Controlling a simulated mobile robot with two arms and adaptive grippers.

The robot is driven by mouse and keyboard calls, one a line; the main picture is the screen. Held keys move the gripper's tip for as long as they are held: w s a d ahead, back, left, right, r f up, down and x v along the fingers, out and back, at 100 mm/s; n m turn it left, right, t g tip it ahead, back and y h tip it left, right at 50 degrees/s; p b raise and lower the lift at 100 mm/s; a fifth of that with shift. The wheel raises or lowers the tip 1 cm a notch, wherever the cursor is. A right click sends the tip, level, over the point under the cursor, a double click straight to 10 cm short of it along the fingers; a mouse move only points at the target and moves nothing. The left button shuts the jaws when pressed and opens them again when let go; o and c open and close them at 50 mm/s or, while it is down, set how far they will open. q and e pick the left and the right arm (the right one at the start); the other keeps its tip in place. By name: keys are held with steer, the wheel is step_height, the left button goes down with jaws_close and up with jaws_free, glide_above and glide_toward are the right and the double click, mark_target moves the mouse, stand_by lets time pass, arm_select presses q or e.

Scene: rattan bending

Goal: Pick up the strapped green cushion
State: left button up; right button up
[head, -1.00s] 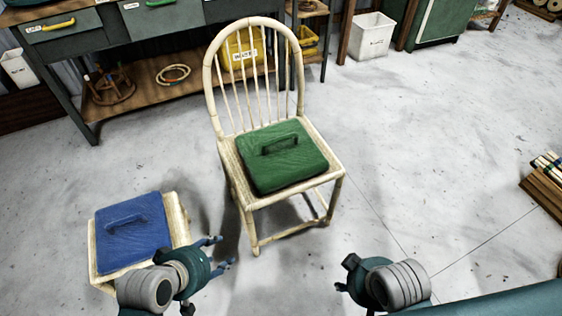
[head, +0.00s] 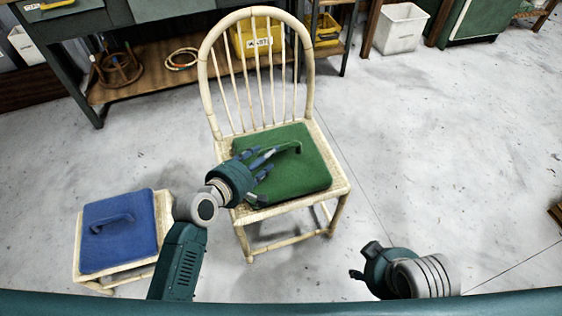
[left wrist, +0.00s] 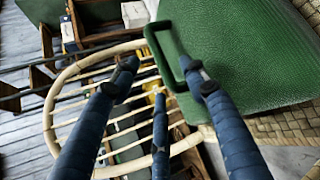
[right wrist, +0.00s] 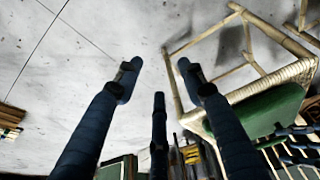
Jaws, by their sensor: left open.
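The green cushion (head: 308,178) lies on the seat of the pale rattan chair (head: 338,170), with its strap handle (head: 292,148) standing up on top. My left gripper (head: 272,160) is over the cushion's left part, its fingers pointing at the strap. In the left wrist view the strap (left wrist: 154,46) shows at and between the open fingertips (left wrist: 160,70); whether they touch it I cannot tell. My right gripper (head: 362,262) hangs in front and to the right of the chair. Its fingers (right wrist: 158,72) are apart and empty.
A blue cushion (head: 130,250) with a handle lies on a low rattan stool (head: 163,208) at the left. The chair's spindle back (head: 313,85) rises behind the green cushion. A workbench (head: 110,94) stands at the back.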

mark_target(280, 156)
arm_select(q)
steer(key=shift+w+d+f, duration=0.15)
steer(key=shift+w, duration=0.1)
steer(key=shift+w+d+f+b, duration=0.2)
steer(key=shift+w+b, duration=0.2)
steer(key=shift+b, duration=0.05)
steer(key=b+x, duration=0.1)
steer(key=x, duration=0.2)
steer(key=shift+w, duration=0.15)
steer(key=shift+w+d, duration=0.15)
jaws_close()
arm_select(e)
steer(key=w+a+r+t+y, duration=0.1)
steer(key=w+a+r+t, duration=0.1)
steer(key=w, duration=0.6)
steer(key=shift+w+a+t, duration=0.15)
steer(key=shift+a+t, duration=0.05)
steer(key=shift+t, duration=0.7)
